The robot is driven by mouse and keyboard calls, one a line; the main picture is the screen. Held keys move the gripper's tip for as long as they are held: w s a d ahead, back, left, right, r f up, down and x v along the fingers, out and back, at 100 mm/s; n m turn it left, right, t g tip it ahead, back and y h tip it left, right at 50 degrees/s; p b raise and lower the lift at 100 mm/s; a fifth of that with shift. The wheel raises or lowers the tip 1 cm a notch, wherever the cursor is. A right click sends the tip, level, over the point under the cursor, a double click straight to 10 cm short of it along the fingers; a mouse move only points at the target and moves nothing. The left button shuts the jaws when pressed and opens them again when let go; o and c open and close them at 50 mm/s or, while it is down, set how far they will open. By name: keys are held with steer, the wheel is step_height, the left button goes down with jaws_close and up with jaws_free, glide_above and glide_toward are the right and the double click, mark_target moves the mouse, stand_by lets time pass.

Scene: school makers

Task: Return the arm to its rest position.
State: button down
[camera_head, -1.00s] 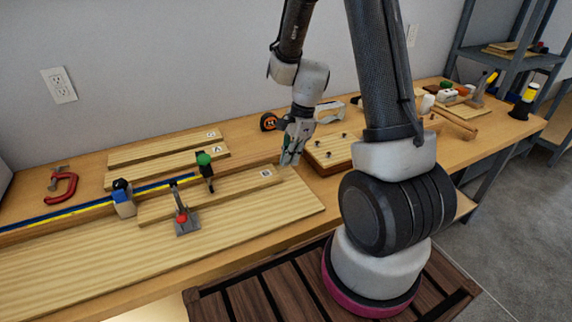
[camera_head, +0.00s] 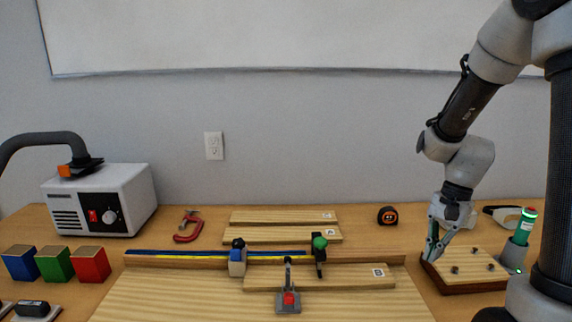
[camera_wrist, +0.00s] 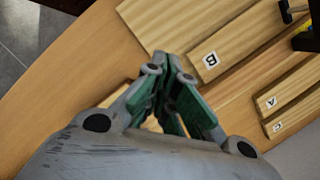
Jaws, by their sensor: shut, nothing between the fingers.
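My gripper (camera_head: 430,254) is at the right of the head view, at the end of my arm. It points down beside the left end of a wooden board with several dark knobs (camera_head: 468,268). Its fingers are together with nothing between them. In the wrist view my gripper (camera_wrist: 168,72) shows its green-padded fingers, with the bench (camera_wrist: 75,85) below. I cannot tell from these views whether the fingertips touch the board.
Boards A (camera_head: 282,235), B (camera_head: 335,276) and C (camera_head: 282,217) lie left of my gripper, near a toggle clamp (camera_head: 288,298). A tape measure (camera_head: 388,215) is behind. A green-lit device (camera_head: 522,235) stands right. A red clamp (camera_head: 187,226) and white machine (camera_head: 105,203) are further left.

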steer(key=s+r+n+t+h, duration=0.1)
steer(key=s+r+n+t, duration=0.2)
steer(key=s+r+n, duration=0.2)
steer(key=s+r+n+t+h, duration=0.1)
steer(key=s+r+n+t, duration=0.1)
steer(key=s+r+n, duration=0.3)
steer(key=s+r, duration=0.3)
steer(key=r, duration=0.4)
steer(key=shift+d+r+t, duration=0.15)
steer(key=shift+r+t, duration=0.1)
steer(key=shift+t, duration=0.15)
